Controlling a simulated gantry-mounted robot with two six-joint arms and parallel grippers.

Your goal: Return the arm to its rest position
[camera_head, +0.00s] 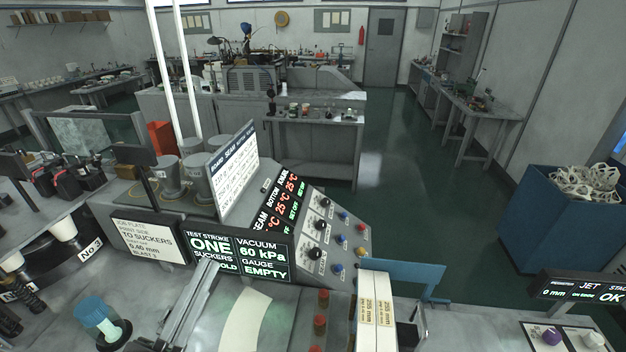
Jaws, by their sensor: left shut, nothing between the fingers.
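My left gripper (208,268) reaches in from the bottom edge, left of centre, as long grey metal fingers. It is shut and empty, with its tips just below the black display panel (238,254). A pale curved sheet (246,318) lies on the grey surface right of the fingers. Whether the fingers touch the surface cannot be told. The rest of the left arm is outside the picture. My right gripper does not show.
A control panel with knobs (316,254) and a white upright board (236,176) stand beyond the fingers. A blue-capped part (92,312) stands to the left. Two labelled cream blocks (376,296) stand to the right. A blue bin (545,235) holds white pieces.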

